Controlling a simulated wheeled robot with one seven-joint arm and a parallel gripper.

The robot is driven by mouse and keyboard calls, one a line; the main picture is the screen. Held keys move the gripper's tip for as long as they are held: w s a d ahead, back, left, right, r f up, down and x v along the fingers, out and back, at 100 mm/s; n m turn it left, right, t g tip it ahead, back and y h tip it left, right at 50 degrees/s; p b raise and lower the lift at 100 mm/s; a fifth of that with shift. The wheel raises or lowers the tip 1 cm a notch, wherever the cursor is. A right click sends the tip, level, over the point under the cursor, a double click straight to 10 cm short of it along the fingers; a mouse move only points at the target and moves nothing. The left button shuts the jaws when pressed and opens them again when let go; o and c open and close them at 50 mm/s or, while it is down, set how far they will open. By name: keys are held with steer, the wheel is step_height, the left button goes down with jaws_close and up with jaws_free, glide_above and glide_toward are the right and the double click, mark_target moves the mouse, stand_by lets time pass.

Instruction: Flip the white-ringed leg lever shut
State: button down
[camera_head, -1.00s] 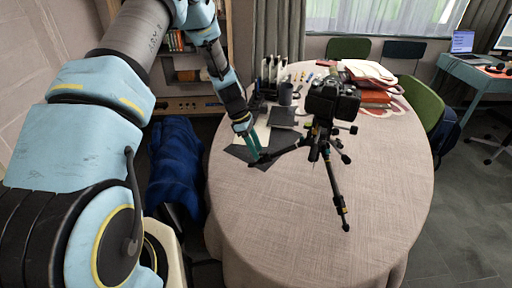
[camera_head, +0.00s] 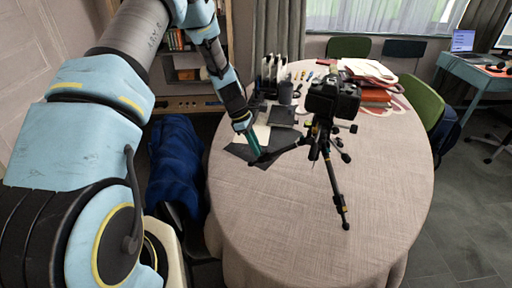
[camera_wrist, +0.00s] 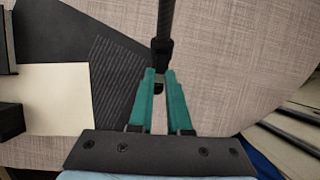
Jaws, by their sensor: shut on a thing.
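A black tripod (camera_head: 322,140) carrying a black camera (camera_head: 333,98) stands on the round table. One leg (camera_head: 290,146) reaches left to my gripper (camera_head: 263,159); another (camera_head: 338,192) reaches toward the front. In the wrist view, my gripper (camera_wrist: 160,76) has its teal fingers closed about the outer part of that leg (camera_wrist: 163,42), which runs away upward. A small dark part (camera_wrist: 158,88) shows between the fingers. I cannot make out a white ring or tell the lever from the leg; the fingers hide part of this spot.
The cloth-covered table (camera_head: 310,225) is clear in front. Dark sheets and a cream sheet (camera_wrist: 48,98) lie beside my gripper. A green chair (camera_head: 422,103) stands right.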

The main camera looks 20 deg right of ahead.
steer(key=f+h+b, duration=0.1)
steer(key=b, duration=0.2)
steer(key=shift+w+a+f+g, duration=0.15)
steer(key=shift+a+f+g, duration=0.05)
steer(key=shift+g, duration=0.2)
steer(key=shift+f+g+h+b, duration=0.15)
steer(key=shift+g+h+b, duration=0.25)
steer(key=shift+h+b, duration=0.4)
steer(key=shift+h, duration=0.3)
steer(key=c, duration=0.9)
jaws_free()
steer(key=shift+o, duration=0.2)
steer(key=shift+r, duration=0.2)
